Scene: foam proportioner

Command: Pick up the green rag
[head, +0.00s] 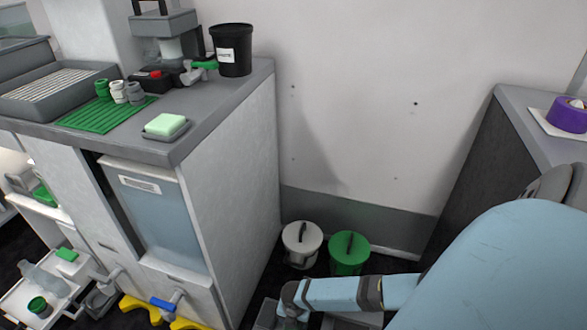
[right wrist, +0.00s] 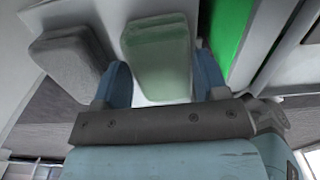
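My right gripper (right wrist: 162,72) shows in the right wrist view with its two blue fingers apart. A pale green, soft-edged piece (right wrist: 158,42), which looks like the green rag, lies between and beyond the fingers. I cannot tell whether the fingers touch it. A grey rounded block (right wrist: 72,60) is just left of the left finger. In the head view my right arm reaches in from the right, and its gripper is not clearly visible at the bottom edge. A light green block (head: 165,124) sits on a small grey dish on the counter. My left gripper is not in view.
The grey counter (head: 235,98) holds a black bucket (head: 233,52), a green mat (head: 85,118) and small jars. White (head: 302,236) and green (head: 349,250) lidded buckets stand on the floor by the wall. A purple roll (head: 568,116) is at far right.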

